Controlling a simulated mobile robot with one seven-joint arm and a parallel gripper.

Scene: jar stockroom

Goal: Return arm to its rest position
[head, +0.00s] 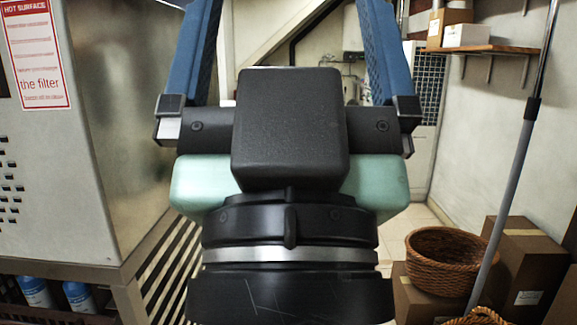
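My gripper (288,40) fills the middle of the head view, close to the camera, with its dark body and pale green sides below. Its two blue fingers stand wide apart and point up the picture. Nothing shows between them except the room behind. The fingertips are cut off by the top edge. The gripper is open and looks empty, and I see no contact with anything around it.
A metal cabinet (120,190) with a warning sign (37,55) stands close on the left, above several blue bottles (36,291). On the right are a wicker basket (445,255), cardboard boxes (525,262), a leaning pole (510,165) and a wall shelf (485,49).

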